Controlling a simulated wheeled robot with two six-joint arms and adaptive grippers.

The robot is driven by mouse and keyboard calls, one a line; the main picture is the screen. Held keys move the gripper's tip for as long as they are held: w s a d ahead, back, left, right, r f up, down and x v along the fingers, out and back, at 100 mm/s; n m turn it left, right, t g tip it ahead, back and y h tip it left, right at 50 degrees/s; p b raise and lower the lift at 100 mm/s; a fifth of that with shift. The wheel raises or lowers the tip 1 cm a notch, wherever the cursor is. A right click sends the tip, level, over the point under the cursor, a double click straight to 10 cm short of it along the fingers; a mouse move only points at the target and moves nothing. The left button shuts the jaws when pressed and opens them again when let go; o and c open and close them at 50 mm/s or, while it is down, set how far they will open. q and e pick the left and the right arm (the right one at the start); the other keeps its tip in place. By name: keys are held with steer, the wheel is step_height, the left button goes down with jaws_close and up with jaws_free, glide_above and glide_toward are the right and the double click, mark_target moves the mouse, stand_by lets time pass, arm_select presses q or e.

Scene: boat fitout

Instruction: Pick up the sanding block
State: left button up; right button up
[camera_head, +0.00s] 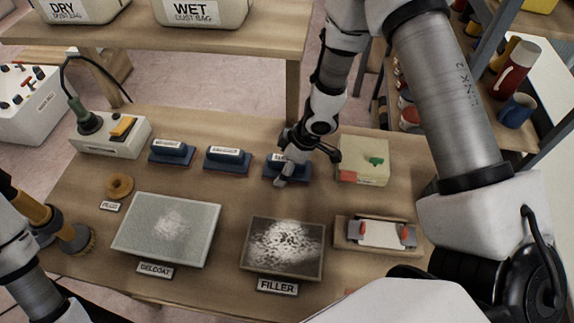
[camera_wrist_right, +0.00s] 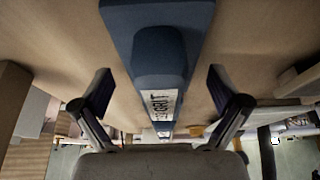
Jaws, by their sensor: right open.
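Three blue sanding blocks with white labels stand in a row on the wooden bench: a left one (camera_head: 172,152), a middle one (camera_head: 228,161) and a right one (camera_head: 272,172). My right gripper (camera_head: 305,165) is over the right block and partly hides it. In the right wrist view this block (camera_wrist_right: 158,60) lies between the open fingers of the gripper (camera_wrist_right: 160,90), with a gap on each side. Its label ends in what looks like "GRIT"; the rest is unreadable. My left gripper is not in view; only part of my left arm shows at lower left.
A pale green box (camera_head: 362,165) stands close to the right of the right block. In front lie the gelcoat panel (camera_head: 150,215), the filler panel (camera_head: 300,263) and a wooden holder (camera_head: 345,235). A switch box (camera_head: 95,148) stands at the left.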

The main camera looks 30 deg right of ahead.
steer(key=shift+f, duration=0.1)
steer(key=shift+s, duration=0.1)
steer(key=c, duration=1.4)
steer(key=shift+o, duration=0.2)
